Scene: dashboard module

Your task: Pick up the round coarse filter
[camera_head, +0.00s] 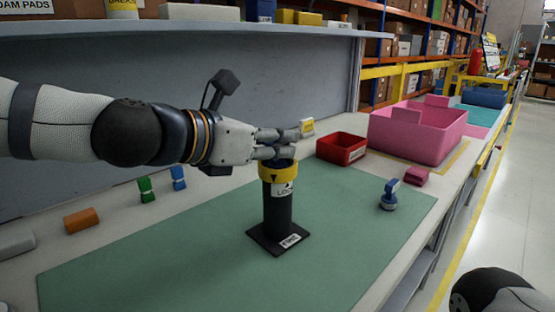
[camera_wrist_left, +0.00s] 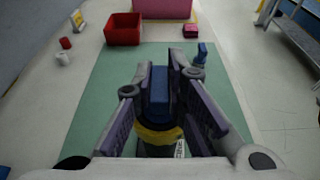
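A black post on a square foot (camera_head: 277,215) stands upright on the green mat, with a yellow ring (camera_head: 278,173) marked with a lock label. A blue part (camera_head: 277,163) sits in the top of the ring. My left gripper (camera_head: 285,142) is at the top of the post, its fingers on both sides of the blue part, which also shows in the left wrist view (camera_wrist_left: 157,95). Whether the fingers press on it is unclear. Another blue piece with a round base and upright handle (camera_head: 389,196) stands near the mat's right edge. I cannot tell which blue part is the coarse filter. My right gripper is not in view.
A red bin (camera_head: 341,149) and a large pink bin (camera_head: 418,133) stand behind the mat. A small pink block (camera_head: 416,176) lies in front of the pink bin. The mat's front (camera_head: 200,275) is clear.

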